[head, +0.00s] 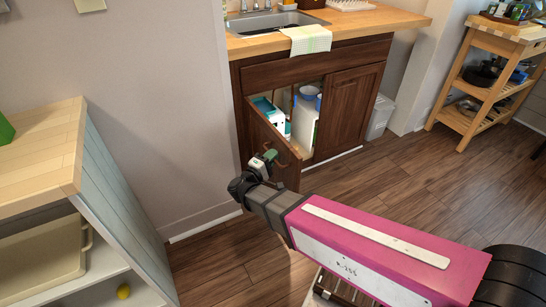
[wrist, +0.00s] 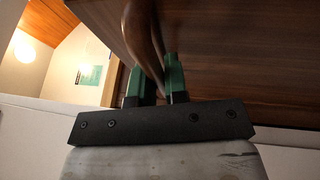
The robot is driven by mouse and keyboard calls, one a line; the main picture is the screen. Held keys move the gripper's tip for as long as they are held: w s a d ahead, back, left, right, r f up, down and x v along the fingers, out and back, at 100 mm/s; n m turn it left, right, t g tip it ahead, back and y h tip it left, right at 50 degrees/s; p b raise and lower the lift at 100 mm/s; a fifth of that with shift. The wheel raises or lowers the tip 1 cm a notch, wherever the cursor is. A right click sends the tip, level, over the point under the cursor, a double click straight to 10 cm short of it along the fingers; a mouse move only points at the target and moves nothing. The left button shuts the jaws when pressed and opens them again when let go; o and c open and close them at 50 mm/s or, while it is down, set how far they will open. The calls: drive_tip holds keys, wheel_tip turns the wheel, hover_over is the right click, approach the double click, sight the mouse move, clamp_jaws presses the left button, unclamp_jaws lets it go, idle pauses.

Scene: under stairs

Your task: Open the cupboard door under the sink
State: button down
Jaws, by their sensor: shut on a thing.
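The dark wood cupboard (head: 290,76) stands under the sink (head: 275,22). Its left door (head: 257,132) is partly open, swung out on its left side. White and blue items (head: 303,122) show inside the opening. The right door (head: 346,108) is shut. My gripper (head: 266,158) is at the front of the left door, near its handle (head: 283,161). In the wrist view, my gripper's green fingers (wrist: 158,84) are shut on the curved brown handle (wrist: 150,45), with the door's dark wood face (wrist: 230,50) close beyond them.
A shelf unit with a light wood top (head: 42,150) stands at the left. A wooden cart (head: 480,75) stands at the back right, and a white bin (head: 379,117) stands beside the cupboard. A towel (head: 308,39) hangs over the counter edge. The wood floor (head: 410,185) at the right is clear.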

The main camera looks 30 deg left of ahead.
drive_tip(key=c, duration=1.2)
unclamp_jaws()
drive_tip(key=shift+w, duration=0.1)
drive_tip(key=shift+o, duration=0.2)
drive_tip(key=v, duration=1.1)
drive_tip(key=shift+f, duration=0.1)
